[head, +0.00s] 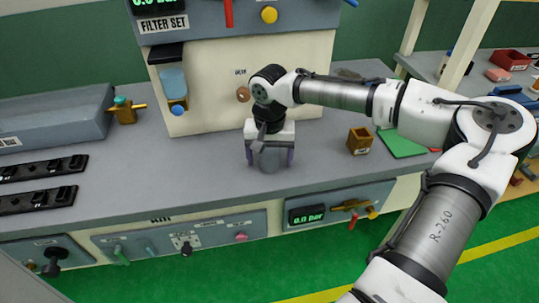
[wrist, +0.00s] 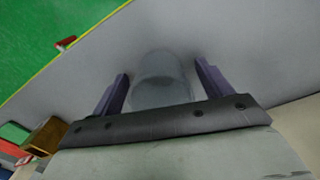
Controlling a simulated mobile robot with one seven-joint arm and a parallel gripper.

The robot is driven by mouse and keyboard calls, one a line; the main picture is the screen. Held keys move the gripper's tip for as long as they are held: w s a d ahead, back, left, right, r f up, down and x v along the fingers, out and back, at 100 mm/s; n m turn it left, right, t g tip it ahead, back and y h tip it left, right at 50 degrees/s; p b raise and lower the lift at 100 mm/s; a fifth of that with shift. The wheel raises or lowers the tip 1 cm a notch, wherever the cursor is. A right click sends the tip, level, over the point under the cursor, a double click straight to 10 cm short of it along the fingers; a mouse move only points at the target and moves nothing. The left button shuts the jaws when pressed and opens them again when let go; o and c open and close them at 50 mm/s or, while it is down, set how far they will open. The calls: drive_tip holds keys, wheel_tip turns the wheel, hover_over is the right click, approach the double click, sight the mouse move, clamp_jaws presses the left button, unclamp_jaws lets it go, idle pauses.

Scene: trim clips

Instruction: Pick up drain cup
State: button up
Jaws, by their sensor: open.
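The drain cup (wrist: 160,80) is a translucent grey cup standing on the grey bench top. In the wrist view it sits between the two purple fingers of my gripper (wrist: 162,85), with a visible gap on each side. In the head view my gripper (head: 270,158) points down over the bench in front of the filter panel. The fingers are open and straddle the cup (head: 268,160), which shows faintly between them. The gripper body hides the cup's upper part in the head view.
The cream filter panel (head: 215,110) stands behind my gripper, with a clear blue bowl (head: 173,84) on its left. A small brown open box (head: 359,140) and a green mat (head: 402,142) lie to the right. Black rails (head: 40,168) and a grey trough (head: 50,120) are at left. Bench left of the gripper is clear.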

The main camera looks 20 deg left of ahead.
drive_tip(key=c, duration=1.1)
drive_tip(key=shift+o, duration=0.2)
drive_tip(key=shift+r, duration=0.1)
